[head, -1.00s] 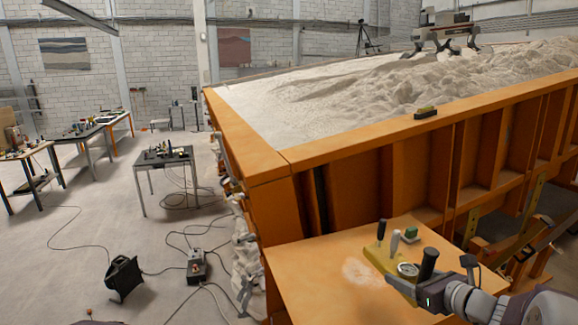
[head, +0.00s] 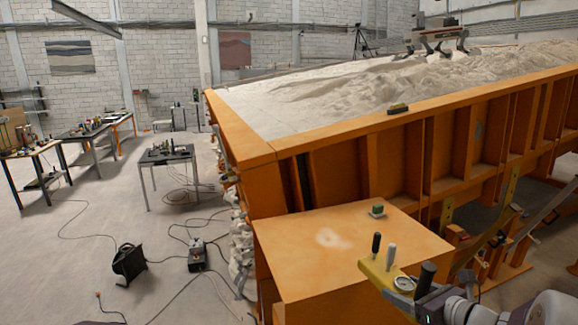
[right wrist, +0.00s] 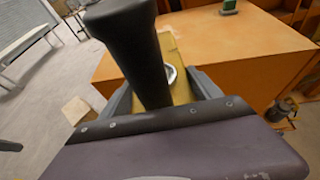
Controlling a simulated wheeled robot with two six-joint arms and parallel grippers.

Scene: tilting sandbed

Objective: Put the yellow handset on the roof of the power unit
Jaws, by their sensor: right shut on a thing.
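The yellow handset (head: 375,275) has a yellow plate, a round gauge, small black and grey levers and a thick black grip. My right gripper (head: 408,296) is shut on it at the gauge and grip end. In the right wrist view the black grip (right wrist: 130,45) rises between the fingers, with the yellow plate (right wrist: 178,62) behind. The power unit is an orange box; its flat roof (head: 290,245) lies behind and left of the handset. The handset overlaps the roof's front right edge in the picture; its height above it is hard to tell. My left gripper is out of view.
A small green-topped block (head: 377,208) sits near the roof's back edge. The big orange sandbed (head: 260,150) stands behind the power unit.

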